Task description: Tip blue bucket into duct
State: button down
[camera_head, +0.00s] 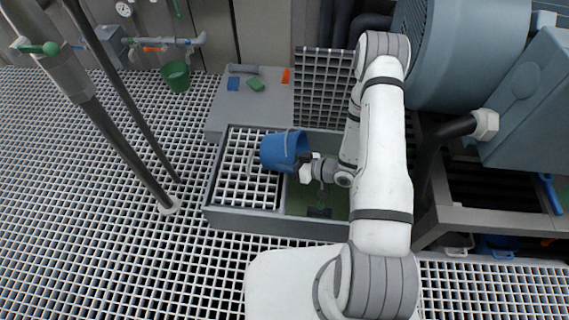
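The blue bucket (278,152) is tilted on its side above the duct, and a thin handle shows against it. My gripper (306,170) is at the bucket's right side and appears shut on it; the fingertips are small and partly hidden. The duct (245,222) is a long grey-walled trough in the floor. A white grating covers its left part, and its right part is open with a greenish bottom (298,200). The bucket hangs around the border between grating and opening. Its inside is not clearly visible.
A raised grating panel (318,85) stands behind the duct. A grey slab (222,118) holds small blue, green and orange items. A pole stands at left, large blue-grey machinery (465,50) at right. The left grating floor is mostly clear.

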jog(key=shift+s+d+f+t+y+b, duration=0.2)
jog(key=shift+d+f+t+y+b, duration=0.25)
jog(key=shift+d+b, duration=0.35)
jog(key=shift+s+d+f+y+b, duration=0.1)
jog(key=shift+s+d+y+b, duration=0.15)
jog(key=shift+d+b, duration=0.15)
jog(key=shift+s+d+f+y+b, duration=0.1)
jog(key=shift+d+y+b, duration=0.1)
jog(key=shift+d+b, duration=0.15)
jog(key=shift+d+f+b, duration=0.15)
jog(key=shift+b, duration=0.15)
jog(key=shift+s+d+f+t+y+b, duration=0.2)
jog(key=shift+d+t+y+b, duration=0.2)
jog(key=shift+y+b, duration=0.4)
jog(key=shift+d+b, duration=0.15)
jog(key=shift+b, duration=0.15)
jog(key=shift+s+d+y+b, duration=0.15)
jog(key=shift+d+y+b, duration=0.05)
jog(key=shift+y+b, duration=0.1)
jog(key=shift+s+d+r+m+t+y+b, duration=0.15)
jog(key=shift+d+t+y+b, duration=0.1)
jog(key=shift+d+y+b, duration=0.15)
jog(key=shift+s+d+r+m+t+y+b, duration=0.1)
jog(key=shift+d+m+t+y+b, duration=0.15)
jog(key=shift+b, duration=0.2)
